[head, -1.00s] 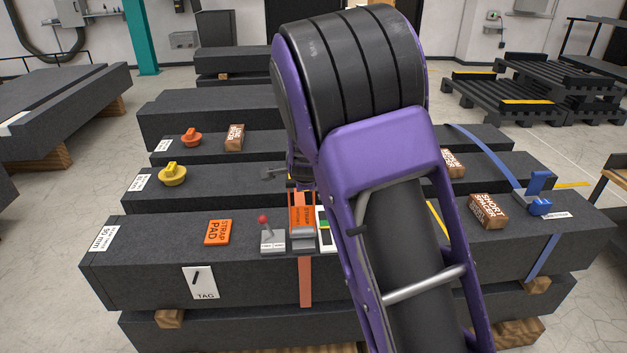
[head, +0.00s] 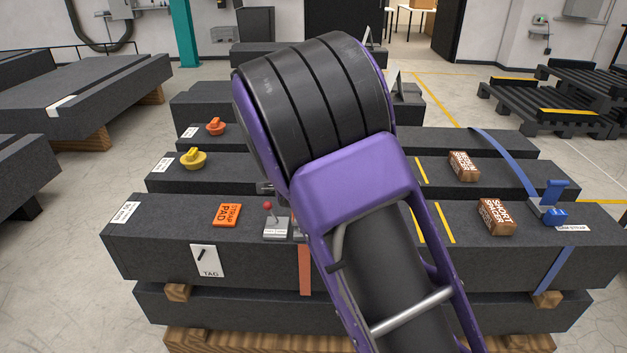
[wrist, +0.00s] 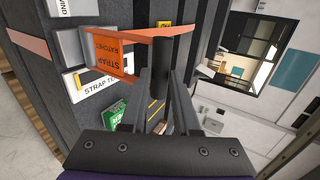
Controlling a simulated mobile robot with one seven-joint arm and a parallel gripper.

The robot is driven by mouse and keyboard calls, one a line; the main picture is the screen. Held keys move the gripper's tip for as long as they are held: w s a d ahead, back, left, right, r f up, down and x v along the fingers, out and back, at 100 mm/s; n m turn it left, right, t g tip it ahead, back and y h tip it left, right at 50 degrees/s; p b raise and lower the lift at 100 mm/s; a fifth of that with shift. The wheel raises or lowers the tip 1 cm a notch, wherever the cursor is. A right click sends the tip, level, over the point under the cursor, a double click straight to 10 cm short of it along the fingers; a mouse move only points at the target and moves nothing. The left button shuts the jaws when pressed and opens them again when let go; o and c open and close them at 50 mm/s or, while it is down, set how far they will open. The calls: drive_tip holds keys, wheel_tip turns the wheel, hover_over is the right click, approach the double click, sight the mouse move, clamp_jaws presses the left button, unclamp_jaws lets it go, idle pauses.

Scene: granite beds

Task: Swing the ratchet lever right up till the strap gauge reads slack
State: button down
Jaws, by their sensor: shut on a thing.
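The orange strap ratchet (wrist: 112,56) shows in the wrist view, its lettered lever standing out from the dark granite with a dark round grip (wrist: 158,55) at its end. My gripper (wrist: 164,76) is shut on this grip. The orange strap (head: 305,270) runs down the front of the near beam and also shows in the wrist view (wrist: 28,42). A white strap gauge label (wrist: 96,86) lies beside the ratchet, partly covered, with a green patch (wrist: 115,112) near it. I cannot make out a pointer or a reading. My arm hides ratchet and gauge in the head view.
A red-knobbed lever box (head: 276,226) stands just left of the strap. An orange strap pad (head: 228,215) lies further left. Yellow (head: 194,159) and orange knobs (head: 215,127) stand behind.

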drive_tip(key=shift+s+a+f, duration=0.1)
drive_tip(key=shift+s+f, duration=0.3)
drive_tip(key=shift+f, duration=0.3)
drive_tip(key=shift+s+f, duration=0.4)
drive_tip(key=shift+f, duration=0.3)
drive_tip(key=c, duration=0.7)
unclamp_jaws()
drive_tip(key=shift+w+f+g, duration=0.1)
drive_tip(key=shift+g, duration=0.2)
drive_tip(key=shift+o, duration=0.2)
drive_tip(key=p+v, duration=0.4)
drive_tip(key=v, duration=1.3)
drive_tip(key=shift+r, duration=0.4)
